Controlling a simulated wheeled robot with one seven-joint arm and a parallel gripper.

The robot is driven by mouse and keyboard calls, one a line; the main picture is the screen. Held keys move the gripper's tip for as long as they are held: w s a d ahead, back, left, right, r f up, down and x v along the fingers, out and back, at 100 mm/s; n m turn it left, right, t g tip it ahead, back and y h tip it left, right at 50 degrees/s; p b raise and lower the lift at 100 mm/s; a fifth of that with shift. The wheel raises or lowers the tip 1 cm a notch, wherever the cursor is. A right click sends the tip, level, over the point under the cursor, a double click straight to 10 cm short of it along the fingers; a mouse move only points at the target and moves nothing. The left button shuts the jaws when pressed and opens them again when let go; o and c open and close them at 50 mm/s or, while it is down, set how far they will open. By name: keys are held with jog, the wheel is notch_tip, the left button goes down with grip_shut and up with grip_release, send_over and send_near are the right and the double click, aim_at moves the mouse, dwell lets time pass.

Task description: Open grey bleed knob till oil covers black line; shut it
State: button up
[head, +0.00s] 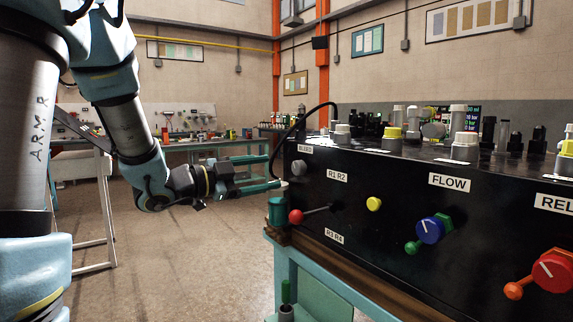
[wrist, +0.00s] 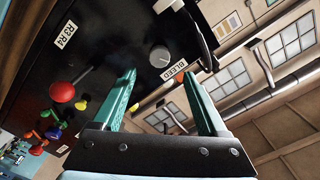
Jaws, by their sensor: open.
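The grey bleed knob (head: 299,167) is on the left end of the black panel's front, below the BLEED label (head: 305,149). The knob (wrist: 160,56) and its label (wrist: 173,70) also show in the wrist view, ahead of the fingertips. My gripper (head: 275,171) is just left of the knob, pointing at the panel. Its two teal fingers are apart with nothing between them in the wrist view (wrist: 159,74), and the knob lies beyond them, apparently untouched. A teal cup-like cylinder (head: 277,212) is below the gripper at the panel's left edge. I cannot make out oil or a black line.
A red ball-ended lever (head: 296,216) sticks out below the knob. A yellow knob (head: 374,204), a blue FLOW knob (head: 430,230) and a red knob (head: 553,271) are farther right. A black hose (head: 304,118) arches over the panel's left end. Open floor lies to the left.

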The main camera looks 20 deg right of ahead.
aim_at(295, 168)
jog(key=d, duration=0.2)
jog(key=w+d+p, duration=0.1)
jog(key=d, duration=0.2)
jog(key=d+p, duration=0.1)
jog(key=d, duration=0.2)
jog(key=shift+w, duration=0.25)
grip_shut()
